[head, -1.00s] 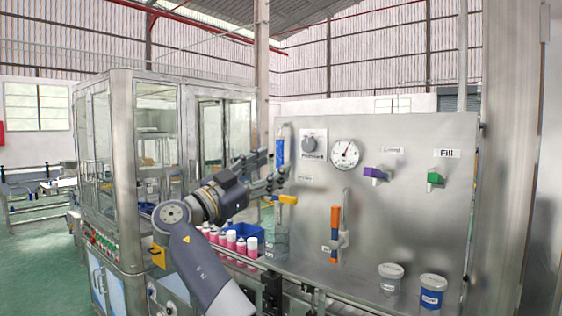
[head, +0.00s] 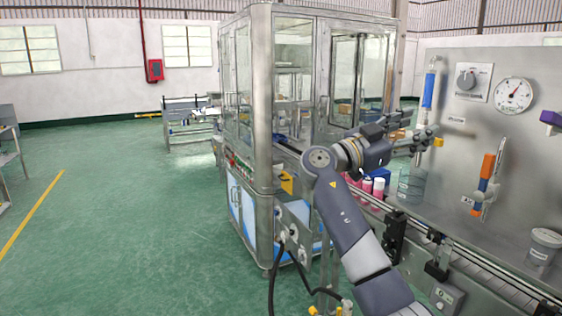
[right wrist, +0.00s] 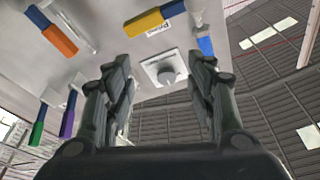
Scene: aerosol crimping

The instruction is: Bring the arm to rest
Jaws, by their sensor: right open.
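My right arm comes in from the bottom right in the head view. Its gripper (head: 412,132) is held up in front of the steel panel (head: 470,120), near the blue-and-clear tube gauge (head: 429,90). In the right wrist view the two dark fingers of my right gripper (right wrist: 160,68) stand well apart with nothing between them. The panel's round knob (right wrist: 165,70) shows beyond the gap. I cannot tell how far the fingers are from the panel. My left gripper is in neither view.
Pink cans (head: 368,188) stand on the line below my right gripper, beside a clear beaker (head: 411,185). A glass-walled machine cabinet (head: 262,110) stands left of the arm. An orange-and-blue valve handle (head: 487,172) is on the panel. The green floor (head: 130,220) at left is clear.

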